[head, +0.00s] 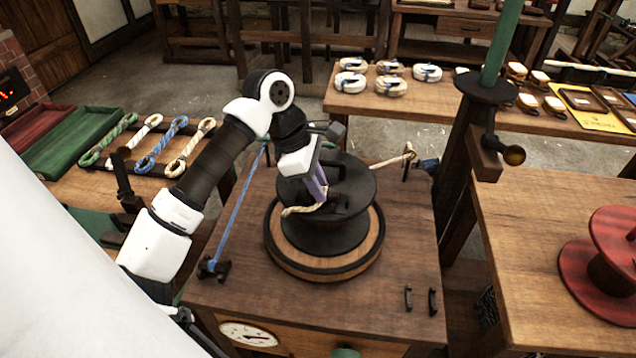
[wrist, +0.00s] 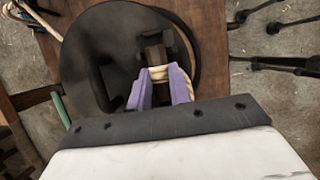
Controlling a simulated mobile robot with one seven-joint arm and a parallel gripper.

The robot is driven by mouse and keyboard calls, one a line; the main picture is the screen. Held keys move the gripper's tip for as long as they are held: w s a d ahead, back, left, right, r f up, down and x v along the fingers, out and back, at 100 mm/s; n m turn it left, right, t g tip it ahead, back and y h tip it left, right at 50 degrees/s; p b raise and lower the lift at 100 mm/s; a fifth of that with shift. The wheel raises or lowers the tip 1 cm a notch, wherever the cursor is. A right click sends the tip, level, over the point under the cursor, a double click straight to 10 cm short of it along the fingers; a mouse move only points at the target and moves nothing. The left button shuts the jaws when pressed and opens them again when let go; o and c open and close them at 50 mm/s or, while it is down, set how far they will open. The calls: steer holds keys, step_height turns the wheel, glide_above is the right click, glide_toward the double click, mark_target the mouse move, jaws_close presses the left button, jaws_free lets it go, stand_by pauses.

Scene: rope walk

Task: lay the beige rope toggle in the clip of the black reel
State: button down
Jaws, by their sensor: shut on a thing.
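The black reel (head: 350,188) lies flat on a round wooden turntable on the cabinet. My gripper (head: 318,190) is over the reel's top, its purple fingers pointing down. In the wrist view my gripper (wrist: 160,88) is shut on the beige rope toggle (wrist: 158,73), which spans between the fingertips. A dark block with upright sides, seemingly the clip (wrist: 154,50), stands on the reel (wrist: 105,45) just beyond the fingertips. I cannot tell whether the toggle touches it. Beige rope (head: 299,211) shows at the left of the fingers.
Beige rope (head: 388,160) runs to a post at the cabinet's back right. A blue rope (head: 238,205) stretches along the cabinet's left side. A dark column with a green pole (head: 500,45) stands right of the cabinet. A red reel (head: 605,260) lies on the right table.

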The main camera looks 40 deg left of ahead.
steer(key=shift+f+b, duration=0.35)
steer(key=shift+b, duration=0.15)
steer(key=c, duration=1.2)
jaws_free()
steer(key=shift+r, duration=0.15)
steer(key=shift+r+p, duration=1.1)
steer(key=shift+r, duration=2.3)
steer(key=b+v, duration=0.1)
steer(key=v, duration=1.3)
steer(key=shift+b, duration=0.3)
steer(key=shift+f, duration=0.1)
